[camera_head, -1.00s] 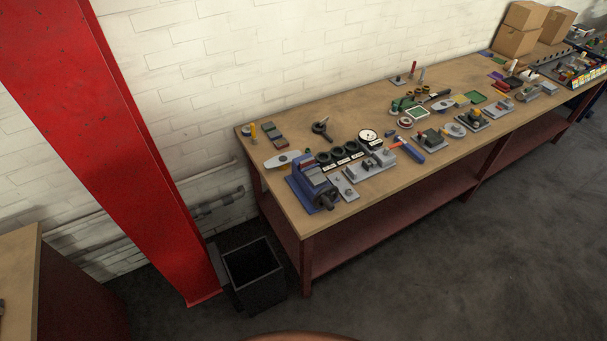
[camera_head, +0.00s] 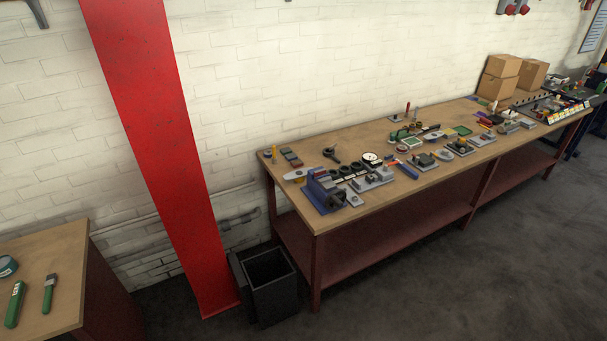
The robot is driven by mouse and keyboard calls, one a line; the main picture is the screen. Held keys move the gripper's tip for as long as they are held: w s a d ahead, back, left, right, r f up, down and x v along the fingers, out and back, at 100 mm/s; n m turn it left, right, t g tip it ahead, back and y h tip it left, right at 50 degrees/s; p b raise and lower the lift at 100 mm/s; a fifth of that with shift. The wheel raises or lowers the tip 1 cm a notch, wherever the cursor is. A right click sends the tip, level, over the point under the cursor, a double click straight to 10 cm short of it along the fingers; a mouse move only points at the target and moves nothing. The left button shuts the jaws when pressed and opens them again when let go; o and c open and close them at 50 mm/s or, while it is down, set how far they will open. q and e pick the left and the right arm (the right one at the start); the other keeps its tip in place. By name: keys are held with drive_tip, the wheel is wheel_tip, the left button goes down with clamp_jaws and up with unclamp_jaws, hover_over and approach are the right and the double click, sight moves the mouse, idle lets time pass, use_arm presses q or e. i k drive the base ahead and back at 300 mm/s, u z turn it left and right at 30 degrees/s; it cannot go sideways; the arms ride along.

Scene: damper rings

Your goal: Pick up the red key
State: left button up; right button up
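I cannot make out a red key for certain at this distance. A long wooden workbench (camera_head: 350,205) runs along the wall from the centre to the right, with many small parts on it. A small upright red item (camera_head: 407,108) stands near its back edge, too small to identify. A blue vise (camera_head: 323,191) sits at its near left corner. Neither of my grippers shows in the head view.
A black open bin (camera_head: 270,285) stands on the floor at the bench's left end, beside a red column (camera_head: 160,150). Another bench (camera_head: 45,255) at lower left holds green-handled tools. Cardboard boxes (camera_head: 500,83) sit at the far right. The grey floor in front is clear.

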sight(321, 172)
drive_tip(key=u, duration=0.9)
drive_tip(key=i, duration=2.05)
drive_tip(key=z, duration=0.85)
